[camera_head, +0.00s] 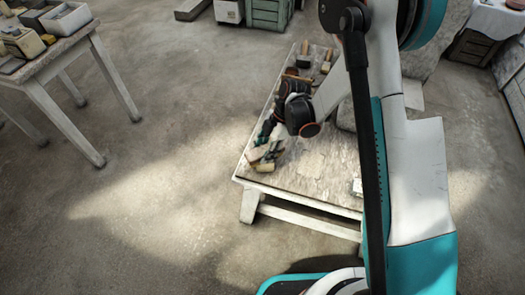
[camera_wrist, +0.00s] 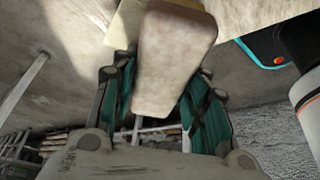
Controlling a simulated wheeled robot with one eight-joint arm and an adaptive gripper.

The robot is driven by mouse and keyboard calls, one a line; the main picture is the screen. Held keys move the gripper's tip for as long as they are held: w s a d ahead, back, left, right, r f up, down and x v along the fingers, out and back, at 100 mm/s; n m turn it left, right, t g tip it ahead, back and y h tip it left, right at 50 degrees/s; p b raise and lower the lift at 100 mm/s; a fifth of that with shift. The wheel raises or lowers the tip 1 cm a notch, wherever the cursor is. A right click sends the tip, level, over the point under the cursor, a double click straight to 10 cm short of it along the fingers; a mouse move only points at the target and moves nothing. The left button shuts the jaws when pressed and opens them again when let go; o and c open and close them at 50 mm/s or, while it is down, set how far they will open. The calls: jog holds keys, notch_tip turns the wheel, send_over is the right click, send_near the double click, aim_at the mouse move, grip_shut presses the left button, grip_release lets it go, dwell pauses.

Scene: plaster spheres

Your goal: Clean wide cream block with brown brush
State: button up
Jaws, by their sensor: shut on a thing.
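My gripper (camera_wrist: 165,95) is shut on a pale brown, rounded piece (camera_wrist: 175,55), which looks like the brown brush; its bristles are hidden. In the wrist view, a cream-yellow surface (camera_wrist: 123,27) shows just behind it and looks like the wide cream block. I cannot tell whether the two touch. In the head view, my gripper (camera_head: 264,137) is low over the left front part of the worktable (camera_head: 315,175). A pale brownish piece (camera_head: 257,153) and a small cream block (camera_head: 265,167) show just below it, near the table's left edge.
Brushes with wooden handles (camera_head: 304,57) lie at the table's back. A small whitish item (camera_head: 357,187) lies near its front right. The table's middle front is clear. Another table (camera_head: 45,60) with boxes stands at left, with open floor between.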

aim_at(257, 153)
jog(key=shift+w+d, duration=0.25)
jog(key=shift+d, duration=0.25)
jog(key=shift+f, duration=0.1)
jog(key=shift+a, duration=0.1)
jog(key=shift+s+a, duration=0.3)
jog(key=shift+a, duration=0.35)
jog(key=shift+s+a, duration=0.35)
jog(key=shift+a, duration=0.25)
jog(key=shift+s+a, duration=0.3)
jog(key=shift+a, duration=0.35)
jog(key=shift+w+d, duration=0.3)
jog(key=shift+d, duration=0.35)
jog(key=shift+w+d, duration=0.35)
jog(key=shift+d, duration=0.35)
jog(key=shift+w+d, duration=0.3)
jog(key=shift+d, duration=0.35)
jog(key=shift+a, duration=0.1)
